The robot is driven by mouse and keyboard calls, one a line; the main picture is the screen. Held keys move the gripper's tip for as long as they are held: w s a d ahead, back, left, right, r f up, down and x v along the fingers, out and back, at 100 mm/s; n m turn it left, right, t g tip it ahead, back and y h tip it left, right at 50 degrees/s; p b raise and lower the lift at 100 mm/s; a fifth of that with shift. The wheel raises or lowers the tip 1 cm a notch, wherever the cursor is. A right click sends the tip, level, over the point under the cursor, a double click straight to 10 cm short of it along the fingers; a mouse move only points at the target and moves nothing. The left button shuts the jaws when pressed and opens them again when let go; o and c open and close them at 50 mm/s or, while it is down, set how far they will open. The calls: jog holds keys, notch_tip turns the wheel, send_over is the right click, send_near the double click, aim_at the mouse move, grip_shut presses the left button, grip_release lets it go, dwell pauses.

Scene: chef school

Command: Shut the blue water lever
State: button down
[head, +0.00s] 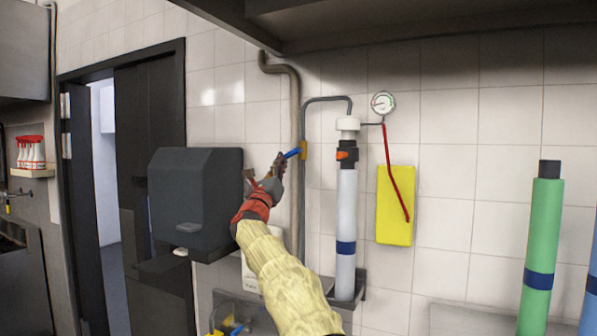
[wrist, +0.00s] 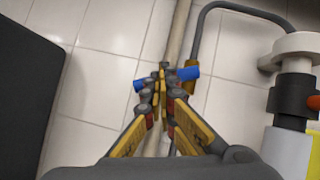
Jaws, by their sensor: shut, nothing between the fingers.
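The blue water lever (head: 292,153) sits on a brass valve body (head: 304,150) on the thin grey pipe on the tiled wall. It points left from the valve, tilted slightly down. My gripper (head: 279,160) is at the lever's left part. In the wrist view the shut fingertips (wrist: 161,75) lie across the lever, with blue showing on the right (wrist: 186,73) and a small blue bit on the left. The fingers hide the lever's middle. I cannot tell whether they touch it.
A dark dispenser box (head: 195,195) hangs close on the left of my gripper. A white filter cylinder (head: 346,220) with a black and orange valve stands right of the pipe. A gauge (head: 382,103), red hose and yellow sheet (head: 395,225) are farther right.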

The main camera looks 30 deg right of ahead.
jog(key=shift+w+a+r+m+g+h, duration=0.2)
jog(key=shift+m+g+h, duration=0.35)
jog(key=shift+m, duration=0.4)
jog(key=shift+w+d+r+m+g+h, duration=0.1)
jog(key=shift+r+m+g+h, duration=0.15)
jog(key=shift+m+g+h, duration=0.5)
jog(key=shift+s+f+t, duration=0.1)
jog(key=shift+t, duration=0.2)
jog(key=s+b+v, duration=0.1)
jog(key=b+v, duration=0.4)
jog(key=v, duration=0.9)
jog(key=shift+s+d+r, duration=0.15)
jog(key=shift+d+r, duration=0.15)
